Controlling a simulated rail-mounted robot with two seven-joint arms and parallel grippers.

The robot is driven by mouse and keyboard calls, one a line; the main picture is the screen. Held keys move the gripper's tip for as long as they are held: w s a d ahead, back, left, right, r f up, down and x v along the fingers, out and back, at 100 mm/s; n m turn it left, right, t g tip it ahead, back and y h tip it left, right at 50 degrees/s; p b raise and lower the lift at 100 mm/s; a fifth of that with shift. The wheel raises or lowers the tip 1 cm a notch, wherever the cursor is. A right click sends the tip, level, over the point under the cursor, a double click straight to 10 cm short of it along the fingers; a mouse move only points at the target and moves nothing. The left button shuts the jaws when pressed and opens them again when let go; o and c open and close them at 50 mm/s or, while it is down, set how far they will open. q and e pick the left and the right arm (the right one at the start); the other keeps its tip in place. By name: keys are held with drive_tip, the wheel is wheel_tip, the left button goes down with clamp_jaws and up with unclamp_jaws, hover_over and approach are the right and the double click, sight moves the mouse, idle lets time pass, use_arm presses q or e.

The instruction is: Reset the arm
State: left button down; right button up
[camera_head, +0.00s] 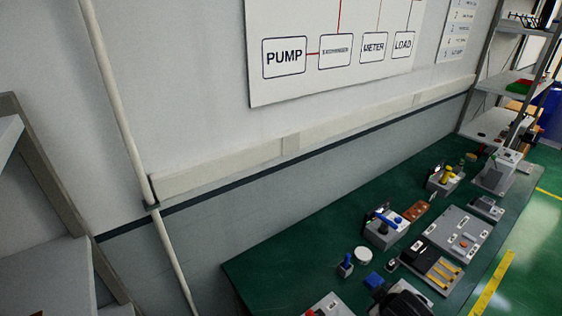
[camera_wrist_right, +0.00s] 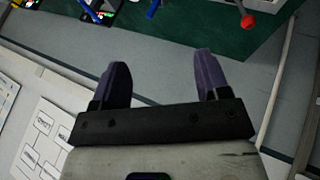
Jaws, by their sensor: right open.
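My right gripper (camera_wrist_right: 162,66) is open in the right wrist view. Its two dark purple fingers are wide apart, with nothing between them. Beyond the fingertips are the grey wall and the green bench top (camera_wrist_right: 200,30). In the head view the green bench (camera_head: 285,262) runs along the wall to the right, with equipment on it. A dark rounded shape is cut off at the head view's bottom edge; I cannot tell whether it is part of my arm. My left gripper is not in view.
A red ball-ended part (camera_wrist_right: 248,20) shows near the fingers. On the bench are a blue-handled grey box (camera_head: 382,232), a grey panel (camera_head: 458,236) and a white disc (camera_head: 363,255). A wall pipe (camera_head: 122,110) and shelves (camera_head: 55,265) stand left. More shelving (camera_head: 500,85) stands right.

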drive_tip(key=s+a+r+m+t+y+p, duration=0.1)
drive_tip(key=s+a+r+m+t+p, duration=0.2)
drive_tip(key=s+r, duration=0.6)
drive_tip(key=s+f+m+g+p, duration=0.1)
drive_tip(key=s+f+g+p, duration=0.1)
drive_tip(key=s, duration=0.6)
drive_tip(key=s+f+m+g+p, duration=0.1)
drive_tip(key=s+f+g+p, duration=0.1)
drive_tip(key=s+f, duration=0.3)
drive_tip(key=s+a+f+g+p, duration=0.1)
drive_tip(key=s+f+g+p, duration=0.1)
drive_tip(key=s, duration=0.8)
drive_tip(key=shift+s+f+m+g+y+p, duration=0.3)
drive_tip(key=shift+f+m+y+p, duration=0.1)
drive_tip(key=shift+f, duration=0.4)
